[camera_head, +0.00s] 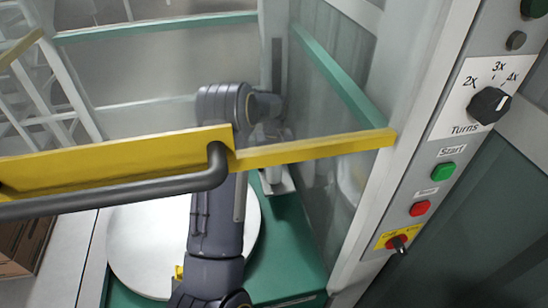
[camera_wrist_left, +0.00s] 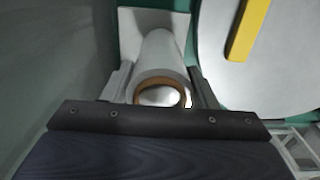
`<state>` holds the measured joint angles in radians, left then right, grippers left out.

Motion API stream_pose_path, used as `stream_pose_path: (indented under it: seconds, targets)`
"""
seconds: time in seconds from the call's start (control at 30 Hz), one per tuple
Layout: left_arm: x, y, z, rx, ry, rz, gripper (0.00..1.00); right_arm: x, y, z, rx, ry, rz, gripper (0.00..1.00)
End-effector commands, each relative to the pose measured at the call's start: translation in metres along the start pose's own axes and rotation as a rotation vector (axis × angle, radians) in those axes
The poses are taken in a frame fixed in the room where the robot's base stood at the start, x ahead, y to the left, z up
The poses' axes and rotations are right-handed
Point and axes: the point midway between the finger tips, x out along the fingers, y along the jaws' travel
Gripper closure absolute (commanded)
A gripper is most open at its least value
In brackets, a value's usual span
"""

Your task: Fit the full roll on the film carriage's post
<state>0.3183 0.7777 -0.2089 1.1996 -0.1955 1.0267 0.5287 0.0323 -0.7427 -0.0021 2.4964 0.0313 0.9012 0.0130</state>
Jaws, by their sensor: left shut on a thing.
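The film roll (camera_wrist_left: 160,56) is pale with a brown cardboard core, seen nearly end-on in the left wrist view. My left gripper (camera_wrist_left: 162,84) is shut on it, one finger on each side near the core end. Something pale and rounded shows inside the core; I cannot tell whether it is the post. A white plate (camera_wrist_left: 128,20), likely part of the film carriage, shows beyond the roll's far end. In the head view the plate (camera_head: 278,183) shows low by the clear panel, partly hidden by the yellow bar and my arm. My right gripper is not in view.
A yellow gate bar (camera_head: 310,150) with a dark handle (camera_head: 120,198) crosses in front of my left arm. A round white turntable (camera_head: 135,255) lies below the arm. A control post (camera_head: 425,170) with buttons and a dial stands at right; cardboard boxes (camera_head: 22,245) stand at left.

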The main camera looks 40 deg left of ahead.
Motion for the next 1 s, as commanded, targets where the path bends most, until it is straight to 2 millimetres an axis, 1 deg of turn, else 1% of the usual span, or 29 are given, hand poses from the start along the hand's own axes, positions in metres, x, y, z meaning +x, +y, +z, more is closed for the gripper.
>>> stream_pose_path:
  seconds: [0.33,0.63,0.67,0.8,0.83,1.0]
  targets:
    - [0.015,0.0,0.0,0.001,0.001,0.0,0.66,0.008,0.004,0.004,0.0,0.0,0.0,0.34]
    - [0.015,0.0,0.0,0.0,0.001,0.001,0.66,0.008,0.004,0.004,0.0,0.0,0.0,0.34]
    - [0.015,0.0,0.0,0.0,0.001,0.001,0.45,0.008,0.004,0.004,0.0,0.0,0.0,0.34]
    - [0.015,0.0,0.0,0.0,0.001,0.001,0.26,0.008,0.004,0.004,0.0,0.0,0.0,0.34]
    - [0.015,0.0,0.0,0.0,0.001,0.001,0.22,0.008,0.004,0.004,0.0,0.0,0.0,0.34]
    - [0.015,0.0,0.0,0.0,0.001,0.001,0.22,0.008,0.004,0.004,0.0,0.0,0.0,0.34]
